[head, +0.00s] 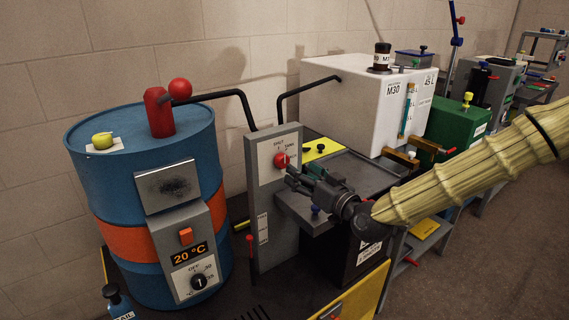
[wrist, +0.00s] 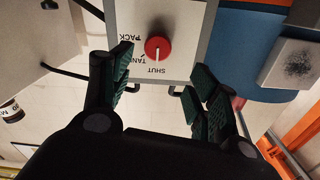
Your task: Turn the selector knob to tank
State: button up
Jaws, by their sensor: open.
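The selector knob (head: 281,160) is red and round, on a pale label plate on a grey upright panel (head: 262,205). In the wrist view the knob (wrist: 158,48) is near the top centre, with a white pointer line that appears to point to SHUT. The upside-down words SHUT, TANK and PACK show around it; TANK lies beside SHUT. My gripper (head: 296,178) is open in front of the panel, close to the knob. In the wrist view its dark green fingers (wrist: 162,72) stand apart on either side below the knob; I cannot tell whether they touch it.
A blue drum (head: 95,170) with an orange band and a temperature box stands left of the panel. A white tank (head: 345,105) stands behind to the right. Black pipes (head: 245,100) rise above the panel. A grey tray (head: 345,172) lies just right, under my gripper.

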aim_at(285, 162)
jog(key=x, duration=0.6)
jog(key=shift+w+d+f, duration=0.2)
jog(key=shift+w+f, duration=0.05)
jog(key=shift+f, duration=0.15)
jog(key=shift+w+a+r, duration=0.1)
jog(key=shift+w+a, duration=0.15)
jog(key=shift+a, duration=0.05)
jog(key=shift+x, duration=0.85)
jog(key=c, duration=1)
